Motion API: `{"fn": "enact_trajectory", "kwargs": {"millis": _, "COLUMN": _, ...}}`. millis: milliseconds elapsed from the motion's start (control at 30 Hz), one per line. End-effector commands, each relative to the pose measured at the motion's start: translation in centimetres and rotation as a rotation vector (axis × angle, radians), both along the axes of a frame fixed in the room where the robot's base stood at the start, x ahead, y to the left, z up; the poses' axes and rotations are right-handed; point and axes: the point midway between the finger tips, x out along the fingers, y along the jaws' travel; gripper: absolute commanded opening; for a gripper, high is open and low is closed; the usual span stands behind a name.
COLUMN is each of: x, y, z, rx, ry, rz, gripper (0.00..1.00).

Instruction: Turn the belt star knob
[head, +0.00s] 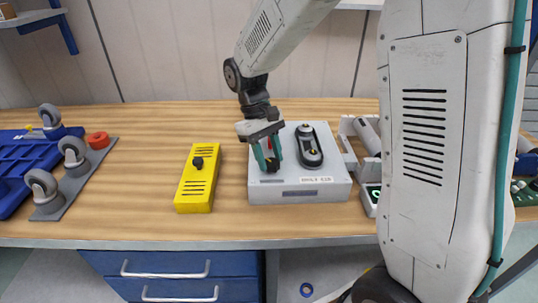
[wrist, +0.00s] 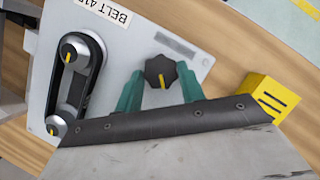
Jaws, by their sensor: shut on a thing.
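The black star knob (wrist: 160,72) with a yellow pointer mark sits on the light grey belt unit (wrist: 205,62). The unit also shows on the bench in the head view (head: 335,190). My gripper (wrist: 160,79) has its green fingers on either side of the knob and is shut on it. In the wrist view the yellow mark runs nearly up and down. In the head view my gripper (head: 268,156) reaches down onto the left part of the unit, and its fingers partly hide the knob. A black belt (wrist: 88,80) around two pulleys lies beside the knob.
A yellow slotted box (head: 197,190) with a black knob stands left of the unit, with bare bench between. A grey device (head: 370,137) stands close on the right.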

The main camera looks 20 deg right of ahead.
Motion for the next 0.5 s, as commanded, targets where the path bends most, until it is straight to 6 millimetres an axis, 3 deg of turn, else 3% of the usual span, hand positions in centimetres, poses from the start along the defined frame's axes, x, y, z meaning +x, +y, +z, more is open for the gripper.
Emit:
{"fn": "enact_trajectory", "kwargs": {"millis": 233, "x": 0.06, "y": 0.03, "z": 0.04, "rx": 0.001, "ry": -0.002, "rz": 0.001, "gripper": 0.16}}
{"fn": "enact_trajectory", "kwargs": {"millis": 267, "x": 0.06, "y": 0.03, "z": 0.04, "rx": 0.001, "ry": -0.002, "rz": 0.001, "gripper": 0.47}}
{"fn": "enact_trajectory", "kwargs": {"millis": 300, "x": 0.05, "y": 0.03, "z": 0.04, "rx": 0.001, "ry": -0.002, "rz": 0.001, "gripper": 0.58}}
{"fn": "enact_trajectory", "kwargs": {"millis": 500, "x": 0.03, "y": 0.01, "z": 0.02, "rx": 0.001, "ry": -0.001, "rz": 0.001, "gripper": 0.61}}
